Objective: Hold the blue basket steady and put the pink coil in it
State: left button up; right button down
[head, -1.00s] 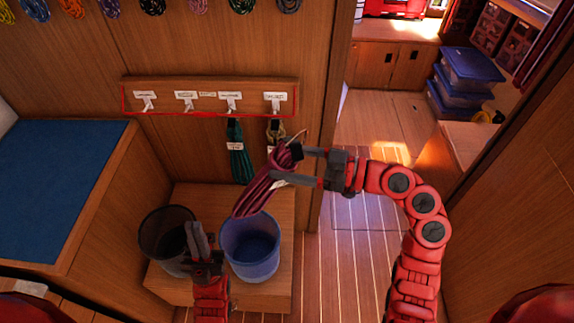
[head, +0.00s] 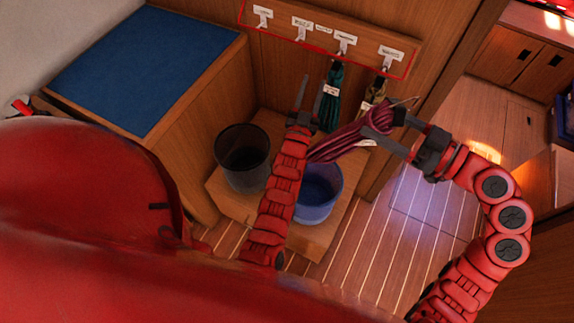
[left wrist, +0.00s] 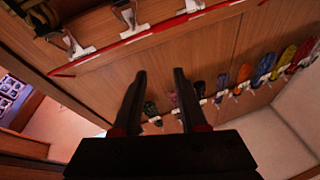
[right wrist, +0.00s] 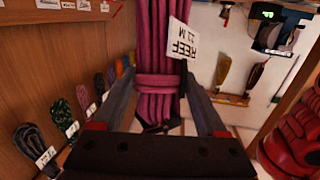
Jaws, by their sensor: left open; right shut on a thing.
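The blue basket (head: 317,197) stands on a low wooden step, its left side partly hidden by my left arm. The pink coil (head: 338,146) hangs tilted above the basket's back rim in the head view; I cannot tell whether it touches. My right gripper (head: 384,128) is shut on the coil's bound upper end. The right wrist view shows the pink coil (right wrist: 158,45) between the fingers, with a white "REEF 22 M" tag. My left gripper (head: 310,88) is open and empty, pointing up toward the wall, off the basket. The left wrist view shows its fingers (left wrist: 160,75) apart.
A dark bin (head: 243,160) stands left of the basket. A teal coil (head: 331,105) and a yellowish coil (head: 376,90) hang from the labelled hook rail (head: 325,38) behind. A blue-topped bench (head: 145,65) is at left; open floor lies to the right.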

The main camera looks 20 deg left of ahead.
pick_arm(q)
jog(key=w+a+f+n+g+y, duration=0.1)
jog(key=a+f+g, duration=0.2)
jog(key=f+g, duration=0.4)
jog(key=w+a+f+n+g, duration=0.1)
jog(key=a+f+g, duration=0.25)
jog(key=f, duration=0.45)
jog(key=s+d+f+g+h, duration=0.1)
jog(key=s+f+g, duration=0.1)
jog(key=s, duration=0.3)
jog(key=s+d+f+n+g+h, duration=0.1)
jog(key=s+d+f+g, duration=0.1)
jog(key=s+g, duration=0.3)
jog(key=s+d+f+n+g+h, duration=0.1)
jog(key=s+d+f+g, duration=0.1)
jog(key=s+g, duration=0.2)
jog(key=shift+s+d+f+h, duration=0.15)
jog(key=shift+s+h, duration=0.15)
jog(key=shift+s, duration=0.45)
jog(key=shift+s+f, duration=0.15)
jog(key=shift+f, duration=1.3)
notch_tip(320, 180, down, 9)
grip_shut()
